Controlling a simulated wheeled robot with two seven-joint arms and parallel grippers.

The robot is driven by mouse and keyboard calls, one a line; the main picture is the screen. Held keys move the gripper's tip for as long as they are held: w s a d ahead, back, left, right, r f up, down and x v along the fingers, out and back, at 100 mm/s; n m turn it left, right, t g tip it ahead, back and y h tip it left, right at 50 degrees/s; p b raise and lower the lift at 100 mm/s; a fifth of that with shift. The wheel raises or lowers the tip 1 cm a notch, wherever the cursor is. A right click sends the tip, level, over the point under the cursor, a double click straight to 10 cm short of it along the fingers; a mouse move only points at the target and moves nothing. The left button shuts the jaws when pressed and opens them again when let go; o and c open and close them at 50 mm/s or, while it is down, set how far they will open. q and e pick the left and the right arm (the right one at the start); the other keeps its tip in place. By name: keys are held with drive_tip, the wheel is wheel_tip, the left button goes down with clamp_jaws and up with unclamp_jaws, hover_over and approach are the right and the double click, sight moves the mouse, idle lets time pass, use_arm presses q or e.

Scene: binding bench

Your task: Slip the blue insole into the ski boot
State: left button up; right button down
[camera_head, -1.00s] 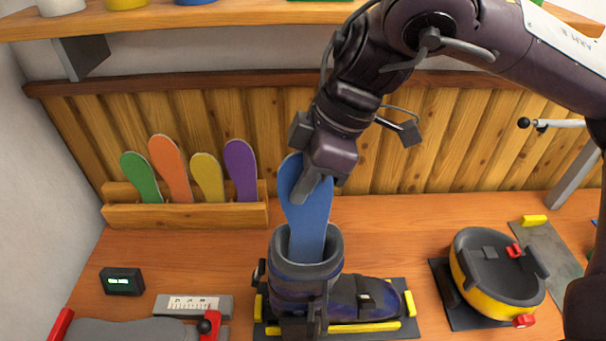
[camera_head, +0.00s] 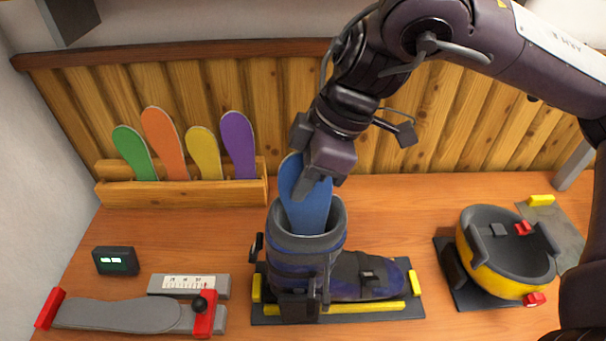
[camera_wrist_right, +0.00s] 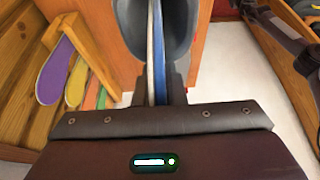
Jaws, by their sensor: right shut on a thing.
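The blue insole (camera_head: 308,208) stands upright with its lower part inside the top opening of the ski boot (camera_head: 304,262). My right gripper (camera_head: 313,183) is shut on the upper end of the insole, above the boot's cuff. In the right wrist view the insole (camera_wrist_right: 158,60) shows edge-on between the fingers (camera_wrist_right: 158,88), leading into the grey boot opening (camera_wrist_right: 188,35). The insole's lower end is hidden inside the boot. The boot stands upright with its toe to the right, on a dark base plate with yellow blocks. My left gripper is not in view.
A wooden rack (camera_head: 180,194) with green, orange, yellow and purple insoles stands at the back left. A small display (camera_head: 116,261) and a grey sizing device (camera_head: 120,315) lie at the front left. A yellow-black round fixture (camera_head: 490,268) stands on the right.

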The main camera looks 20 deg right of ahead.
drive_tip(key=c, duration=1.4)
unclamp_jaws()
drive_tip(key=shift+p+v, duration=0.65)
drive_tip(key=shift+v, duration=3.25)
